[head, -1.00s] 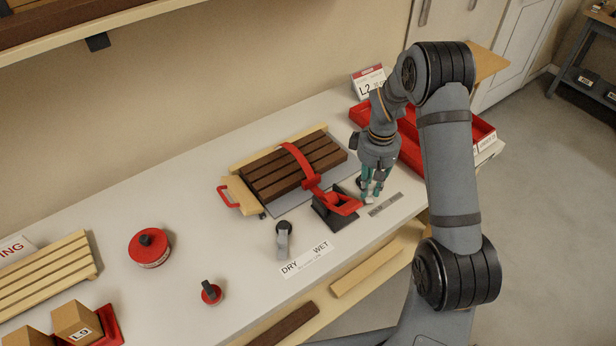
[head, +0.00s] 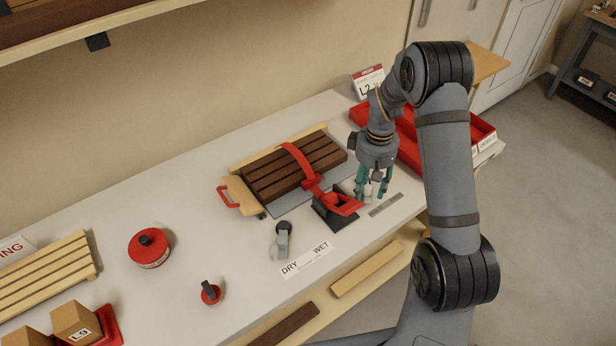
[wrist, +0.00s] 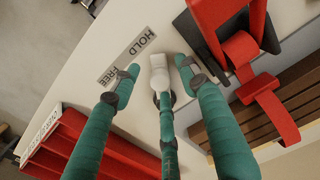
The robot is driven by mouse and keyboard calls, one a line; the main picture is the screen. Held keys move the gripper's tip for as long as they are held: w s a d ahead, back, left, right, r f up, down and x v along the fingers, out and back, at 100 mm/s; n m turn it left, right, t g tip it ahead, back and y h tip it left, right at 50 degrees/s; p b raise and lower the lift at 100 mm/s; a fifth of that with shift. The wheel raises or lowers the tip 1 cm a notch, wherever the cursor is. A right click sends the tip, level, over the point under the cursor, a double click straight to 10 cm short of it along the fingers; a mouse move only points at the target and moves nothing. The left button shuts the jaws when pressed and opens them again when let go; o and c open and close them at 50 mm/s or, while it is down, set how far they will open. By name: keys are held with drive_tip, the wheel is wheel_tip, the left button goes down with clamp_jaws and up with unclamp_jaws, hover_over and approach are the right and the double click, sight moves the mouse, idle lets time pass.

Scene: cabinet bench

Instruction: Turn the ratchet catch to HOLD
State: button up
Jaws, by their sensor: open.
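The ratchet catch is a small white lever (wrist: 158,72) on a dark round base. In the wrist view its white end points toward the top of the picture, nearer the word HOLD than FREE, though the angle makes its exact setting hard to tell. It also shows small between my fingers in the head view (head: 368,190). The HOLD/FREE label (wrist: 125,60) lies beside it on the bench. My gripper (head: 371,195) is open, its teal fingers spread around the catch. One finger hides part of the base, and I cannot tell whether any finger touches it.
A red strap clamp (head: 300,163) crosses dark slats (head: 270,178), with its red buckle (head: 342,203) close beside the gripper. A red tray (head: 482,130) stands behind the arm. A grey lever (head: 283,240) sits near the DRY/WET label (head: 306,259).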

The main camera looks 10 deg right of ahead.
wheel_tip(320, 180, up, 9)
drive_tip(key=p, duration=0.7)
drive_tip(key=shift+f, duration=0.1)
wheel_tip(320, 180, down, 9)
drive_tip(key=b, duration=0.7)
